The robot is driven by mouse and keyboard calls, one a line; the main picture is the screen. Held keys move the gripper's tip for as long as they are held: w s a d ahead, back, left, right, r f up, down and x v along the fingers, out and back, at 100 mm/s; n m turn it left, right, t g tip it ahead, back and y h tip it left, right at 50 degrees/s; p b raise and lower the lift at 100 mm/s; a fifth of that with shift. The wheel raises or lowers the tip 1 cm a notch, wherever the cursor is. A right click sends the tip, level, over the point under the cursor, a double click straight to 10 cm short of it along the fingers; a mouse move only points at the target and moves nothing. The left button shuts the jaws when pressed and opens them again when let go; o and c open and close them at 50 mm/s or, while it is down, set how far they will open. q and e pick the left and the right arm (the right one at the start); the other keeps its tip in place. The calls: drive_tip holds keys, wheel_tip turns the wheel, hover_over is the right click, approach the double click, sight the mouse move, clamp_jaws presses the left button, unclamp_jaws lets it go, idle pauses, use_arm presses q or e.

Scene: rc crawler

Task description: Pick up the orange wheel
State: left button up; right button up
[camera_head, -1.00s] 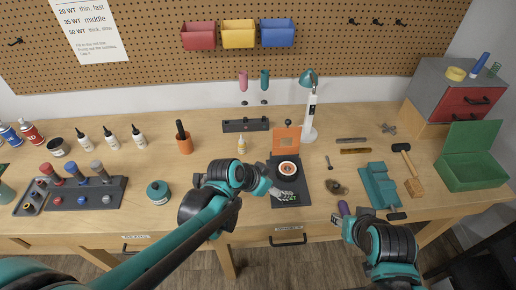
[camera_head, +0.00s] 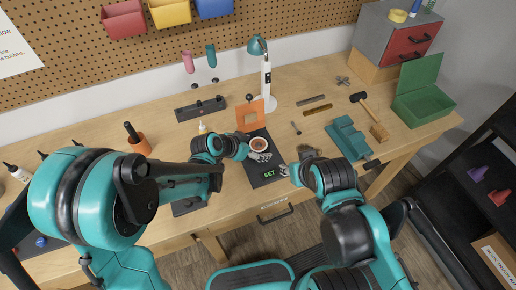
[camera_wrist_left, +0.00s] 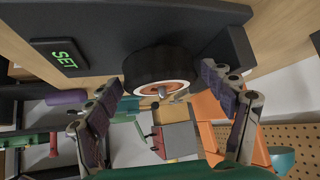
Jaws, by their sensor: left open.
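The wheel (camera_head: 259,144), with a black tyre and an orange-and-white rim, sits on a black stand (camera_head: 256,181) with a green "SET" display. An orange panel (camera_head: 248,117) stands upright behind it. In the left wrist view the wheel (camera_wrist_left: 158,70) is just beyond the fingertips, rim partly facing the camera. My left gripper (camera_head: 257,157) is at the wheel's near side; in the wrist view (camera_wrist_left: 168,90) its fingers are spread and empty, with the wheel near the gap between them. My right gripper (camera_head: 286,171) is beside the stand's right edge; its fingers are too small to read.
A teal-and-white lamp (camera_head: 266,75) stands behind the stand. A teal vise-like block (camera_head: 347,138), a mallet (camera_head: 369,115) and an open green box (camera_head: 423,105) lie to the right. A black holder (camera_head: 200,108) and an orange cup (camera_head: 140,144) are to the left.

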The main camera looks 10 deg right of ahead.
use_arm(q)
drive_tip(key=shift+c, duration=0.3)
drive_tip(key=c, duration=0.9)
drive_tip(key=shift+o, duration=0.2)
